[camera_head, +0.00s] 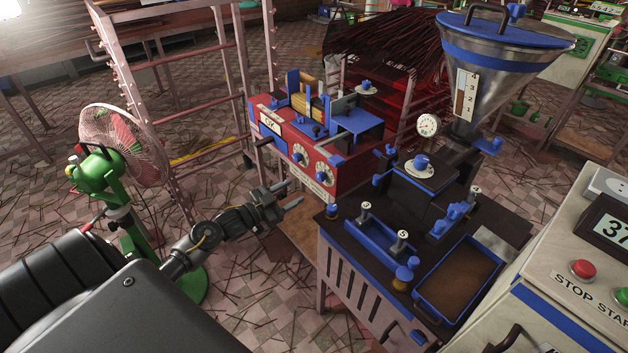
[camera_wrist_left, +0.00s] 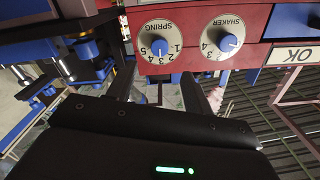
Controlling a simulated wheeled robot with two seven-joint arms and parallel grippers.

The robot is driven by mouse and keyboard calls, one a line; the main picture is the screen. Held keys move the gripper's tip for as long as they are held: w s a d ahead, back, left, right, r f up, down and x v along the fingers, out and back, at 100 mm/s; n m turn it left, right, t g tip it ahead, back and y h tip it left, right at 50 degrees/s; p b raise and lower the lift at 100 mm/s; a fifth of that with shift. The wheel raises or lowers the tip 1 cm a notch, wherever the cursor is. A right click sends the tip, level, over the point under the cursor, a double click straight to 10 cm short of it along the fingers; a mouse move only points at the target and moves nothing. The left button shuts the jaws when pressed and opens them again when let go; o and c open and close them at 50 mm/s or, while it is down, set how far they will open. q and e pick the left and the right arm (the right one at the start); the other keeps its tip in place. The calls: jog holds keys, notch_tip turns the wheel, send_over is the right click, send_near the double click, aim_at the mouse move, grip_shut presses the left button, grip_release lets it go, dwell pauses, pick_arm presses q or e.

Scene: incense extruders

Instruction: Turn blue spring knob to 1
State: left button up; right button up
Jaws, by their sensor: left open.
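The blue spring knob (camera_wrist_left: 160,47) sits on a white numbered dial marked SPRING on the red machine's front. It also shows in the head view as the right-hand dial knob (camera_head: 325,175). The number it points at is not clear to me. My left gripper (camera_head: 296,192) is open and empty, in front of and to the left of the dial in the head view. In the left wrist view its two dark fingers (camera_wrist_left: 157,78) point toward the panel near the spring dial, apart from the knob. My right gripper is out of view.
The shaker knob (camera_wrist_left: 228,43) is beside the spring dial, with the OK sign (camera_wrist_left: 294,55) past it. A dark-topped cabinet with blue trays (camera_head: 455,278) stands right of the red machine. A green fan (camera_head: 105,165) and a pink rack (camera_head: 180,90) stand left.

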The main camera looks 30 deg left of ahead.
aim_at(318, 178)
pick_arm(q)
jog(key=x, duration=0.9)
jog(key=shift+w+d, duration=0.1)
jog(key=shift+w, duration=0.2)
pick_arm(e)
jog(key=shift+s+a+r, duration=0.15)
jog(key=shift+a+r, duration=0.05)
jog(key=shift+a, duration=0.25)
pick_arm(q)
jog(key=c, duration=1)
jog(key=shift+o, duration=0.2)
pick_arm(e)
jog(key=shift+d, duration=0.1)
